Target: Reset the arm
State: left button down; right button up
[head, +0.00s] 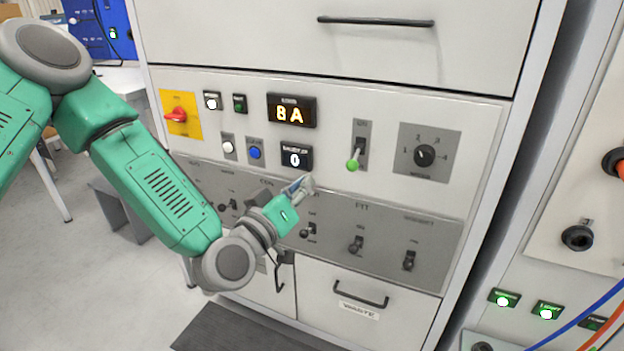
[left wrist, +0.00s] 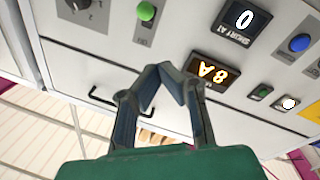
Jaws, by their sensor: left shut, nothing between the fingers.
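My left arm (head: 165,195) is green and grey and comes in from the left. It reaches across the front of a grey cabinet panel (head: 350,190). My left gripper (head: 303,186) is in front of the panel, just below the lower display (head: 296,157) reading 0. In the left wrist view its fingers (left wrist: 163,70) meet at the tips, with nothing between them. I cannot tell whether the tips touch the panel. My right gripper is not in view.
The panel carries an upper display (head: 291,112), a red knob (head: 176,115), a blue button (head: 255,152), a green-tipped lever (head: 354,160), a rotary dial (head: 424,155) and several small switches. Drawer handles (head: 376,21) stick out above and below. Cables (head: 585,320) hang at the right.

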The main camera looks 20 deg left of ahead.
pick_arm(q)
jog(key=s+d+f+m+g, duration=0.15)
jog(key=s+f+g, duration=0.45)
jog(key=f, duration=0.6)
jog(key=s+d+f+m+g, duration=0.1)
jog(key=s+f+m+g, duration=0.3)
jog(key=s+f, duration=0.65)
jog(key=s+a+f+g+y, duration=0.1)
jog(key=s+a+f+g, duration=0.3)
jog(key=s, duration=0.4)
jog(key=s+a+f+g+y, duration=0.2)
jog(key=s+a+f+g, duration=0.2)
jog(key=s+f, duration=0.2)
jog(key=s, duration=0.2)
jog(key=shift+s+a+n+y, duration=0.3)
jog(key=shift+s+a+n, duration=0.05)
jog(key=shift+a, duration=0.05)
